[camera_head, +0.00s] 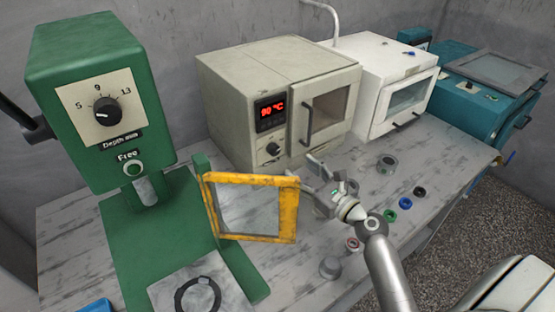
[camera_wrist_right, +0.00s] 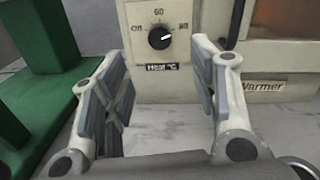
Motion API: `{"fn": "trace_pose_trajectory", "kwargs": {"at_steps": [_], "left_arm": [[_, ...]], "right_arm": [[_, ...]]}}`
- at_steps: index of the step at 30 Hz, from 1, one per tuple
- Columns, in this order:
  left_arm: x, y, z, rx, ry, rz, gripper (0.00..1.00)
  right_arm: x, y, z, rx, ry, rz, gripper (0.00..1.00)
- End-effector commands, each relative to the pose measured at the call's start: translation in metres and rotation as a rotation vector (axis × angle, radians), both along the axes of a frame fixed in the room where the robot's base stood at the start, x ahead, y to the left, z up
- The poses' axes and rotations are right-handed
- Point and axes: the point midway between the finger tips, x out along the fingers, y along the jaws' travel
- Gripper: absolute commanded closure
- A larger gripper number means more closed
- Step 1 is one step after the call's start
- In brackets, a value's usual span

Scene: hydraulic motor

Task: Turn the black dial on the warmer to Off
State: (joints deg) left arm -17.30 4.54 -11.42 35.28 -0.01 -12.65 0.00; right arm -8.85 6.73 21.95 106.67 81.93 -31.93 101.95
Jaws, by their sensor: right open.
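The warmer (camera_head: 232,110) is a beige box with a red display reading 90 °C and a door at its right. Its black dial (camera_head: 273,149) sits low on the front panel, below the display. In the right wrist view the dial (camera_wrist_right: 160,37) shows above a "Heat °C" label, its white mark pointing right, away from the Off mark at left. My right gripper (camera_head: 318,176) is open and empty in front of the warmer; in its wrist view the fingers (camera_wrist_right: 160,75) stand apart either side below the dial, not touching it. My left gripper is not in view.
A green press (camera_head: 100,95) stands at left, with a yellow-framed guard (camera_head: 250,208) close to my right gripper. A white oven (camera_head: 375,75) and a teal machine (camera_head: 485,95) stand to the right. Several small rings and parts lie on the grey table (camera_head: 445,160).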

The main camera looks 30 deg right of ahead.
Motion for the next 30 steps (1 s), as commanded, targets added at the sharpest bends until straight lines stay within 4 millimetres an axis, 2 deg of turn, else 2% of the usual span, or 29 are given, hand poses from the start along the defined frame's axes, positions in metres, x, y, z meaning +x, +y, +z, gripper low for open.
{"fn": "trace_pose_trajectory", "kwargs": {"at_steps": [5, 15, 21, 30], "left_arm": [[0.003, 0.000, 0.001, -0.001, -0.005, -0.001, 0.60], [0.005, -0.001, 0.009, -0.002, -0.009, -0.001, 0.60], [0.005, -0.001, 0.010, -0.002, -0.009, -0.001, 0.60], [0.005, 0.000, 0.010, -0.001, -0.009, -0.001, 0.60]], "right_arm": [[0.010, 0.002, 0.000, 0.000, -0.002, -0.001, 0.46], [0.067, 0.013, 0.000, 0.001, -0.002, 0.000, 0.46], [0.094, 0.019, -0.001, 0.001, -0.001, 0.001, 0.46], [0.106, 0.021, -0.001, 0.000, 0.000, 0.000, 0.46]]}}
